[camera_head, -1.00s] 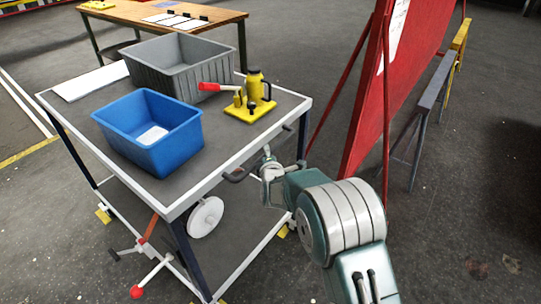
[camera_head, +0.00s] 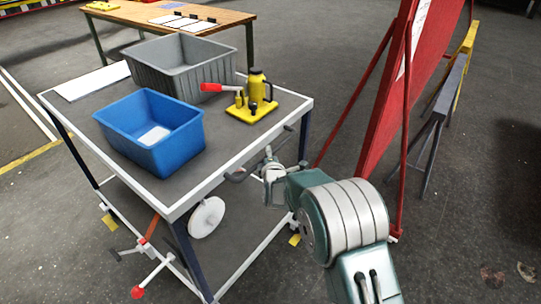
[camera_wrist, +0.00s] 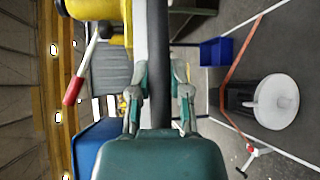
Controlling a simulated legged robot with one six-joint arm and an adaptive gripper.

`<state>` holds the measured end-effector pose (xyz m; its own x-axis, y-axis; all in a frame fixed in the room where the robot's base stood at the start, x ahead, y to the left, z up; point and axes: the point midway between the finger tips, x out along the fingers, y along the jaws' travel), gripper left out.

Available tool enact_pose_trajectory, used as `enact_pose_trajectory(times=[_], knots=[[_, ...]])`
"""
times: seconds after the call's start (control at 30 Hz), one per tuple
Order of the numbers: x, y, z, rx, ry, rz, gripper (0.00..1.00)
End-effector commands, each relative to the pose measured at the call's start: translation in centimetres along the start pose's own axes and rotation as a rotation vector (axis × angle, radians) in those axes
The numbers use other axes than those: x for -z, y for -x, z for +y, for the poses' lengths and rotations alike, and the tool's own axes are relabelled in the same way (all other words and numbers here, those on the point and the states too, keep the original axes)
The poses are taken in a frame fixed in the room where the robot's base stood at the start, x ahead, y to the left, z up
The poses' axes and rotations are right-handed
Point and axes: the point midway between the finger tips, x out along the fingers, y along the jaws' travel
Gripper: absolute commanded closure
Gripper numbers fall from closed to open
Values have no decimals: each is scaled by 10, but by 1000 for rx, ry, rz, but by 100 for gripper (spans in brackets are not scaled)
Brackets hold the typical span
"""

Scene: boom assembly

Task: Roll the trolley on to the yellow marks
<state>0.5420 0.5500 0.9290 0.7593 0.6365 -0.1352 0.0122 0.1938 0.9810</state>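The trolley (camera_head: 62,104), a grey-topped cart with a white rim and dark legs, fills the left and middle of the head view. Its dark handle (camera_head: 236,178) sticks out from its right side. My gripper (camera_head: 268,163) is at this handle; in the wrist view the fingers (camera_wrist: 160,85) lie on either side of the dark bar (camera_wrist: 158,45) and appear closed on it. Small yellow marks show on the floor by the trolley's left leg (camera_head: 109,222) and below its right corner (camera_head: 295,240). Other marks are hidden or out of frame.
A blue bin (camera_head: 150,170), a grey crate (camera_head: 150,62) and a yellow jack (camera_head: 254,100) with a red-tipped lever ride on the trolley. A red panel (camera_head: 385,110) on props stands close at right. A wooden table (camera_head: 140,14) stands behind.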

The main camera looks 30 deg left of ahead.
Motion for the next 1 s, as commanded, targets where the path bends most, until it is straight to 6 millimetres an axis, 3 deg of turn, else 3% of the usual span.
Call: enact_pose_trajectory(times=[0.03, 0.1, 0.57, 1.0], knots=[[-1, 1, -5, 11, 0, 0, 67], [-2, 1, -5, 10, -1, 0, 40], [-1, 8, -2, 5, 0, 0, 40], [-3, 79, -2, 6, -2, 1, 40]])
